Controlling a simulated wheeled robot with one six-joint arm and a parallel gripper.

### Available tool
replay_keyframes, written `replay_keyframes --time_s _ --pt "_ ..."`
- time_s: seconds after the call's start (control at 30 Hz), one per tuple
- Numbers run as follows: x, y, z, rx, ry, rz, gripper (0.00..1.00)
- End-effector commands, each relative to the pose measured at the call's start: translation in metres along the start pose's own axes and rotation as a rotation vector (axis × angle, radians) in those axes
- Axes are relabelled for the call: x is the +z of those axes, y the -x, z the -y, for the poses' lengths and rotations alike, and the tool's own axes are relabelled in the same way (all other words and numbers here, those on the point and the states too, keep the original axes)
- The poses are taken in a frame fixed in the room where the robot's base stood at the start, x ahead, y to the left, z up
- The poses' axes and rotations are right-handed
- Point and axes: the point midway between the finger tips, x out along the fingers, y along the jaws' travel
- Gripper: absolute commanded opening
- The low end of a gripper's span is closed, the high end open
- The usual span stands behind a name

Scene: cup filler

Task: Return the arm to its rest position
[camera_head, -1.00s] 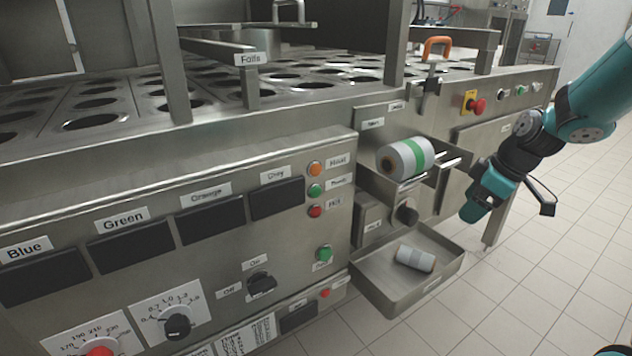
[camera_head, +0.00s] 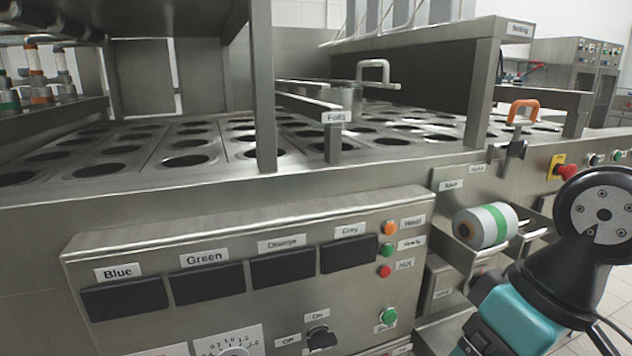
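My arm (camera_head: 590,225) is at the right side of the picture, bent, in front of the machine's right part. The teal gripper body (camera_head: 515,315) hangs at the lower right, and its fingers are not clearly visible, so I cannot tell whether it is open or shut. A white roll with a green stripe (camera_head: 487,226) sits on its holder on the machine front, just above and left of my gripper body and apart from it in the picture. The lower tray is mostly hidden behind my arm.
The cup filler's steel front panel (camera_head: 130,250) has dark displays, an orange, a green and a red button, and knobs. A red emergency stop (camera_head: 566,172) and an orange handle (camera_head: 522,109) are at the right. A rail labelled Foils (camera_head: 336,117) juts out over the holed top plate.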

Motion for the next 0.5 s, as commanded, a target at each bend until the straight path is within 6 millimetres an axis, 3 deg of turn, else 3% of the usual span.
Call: replay_keyframes --time_s 0.03,0.07,0.1,0.37,0.5 --pt "0.008 0.007 0.021 -0.037 0.079 0.014 0.77" --pt "0.014 0.011 0.032 -0.06 0.127 0.026 0.77" --pt "0.011 0.028 0.036 -0.063 0.126 0.032 0.77" --pt "-0.005 0.093 0.052 -0.059 0.116 0.031 0.77" --pt "-0.015 0.14 0.065 -0.059 0.115 0.031 0.77"
